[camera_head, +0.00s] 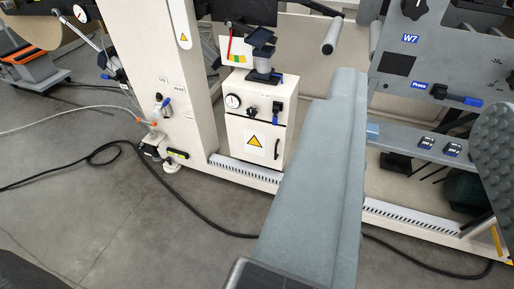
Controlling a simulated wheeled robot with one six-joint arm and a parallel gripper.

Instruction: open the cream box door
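The cream box (290,98) stands upright against the cream machine frame, left of the picture's middle. Its front door (240,131) looks shut and bears a yellow warning triangle. A thin dark upright handle (277,149) is on the door's right side. A round gauge and small dark and blue knobs sit above the door. A long grey-blue shape in the foreground, perhaps part of my gripper or arm, rises from the bottom to the right of the box. It looks apart from the handle. I cannot make out two fingertips or their opening.
Black cables (104,152) lie on the grey floor (140,225), which has open room at the front left. A cream base rail (232,173) runs below the box. A grey panel (440,65) with knobs stands right. A dark bumpy surface (497,150) crowds the right edge.

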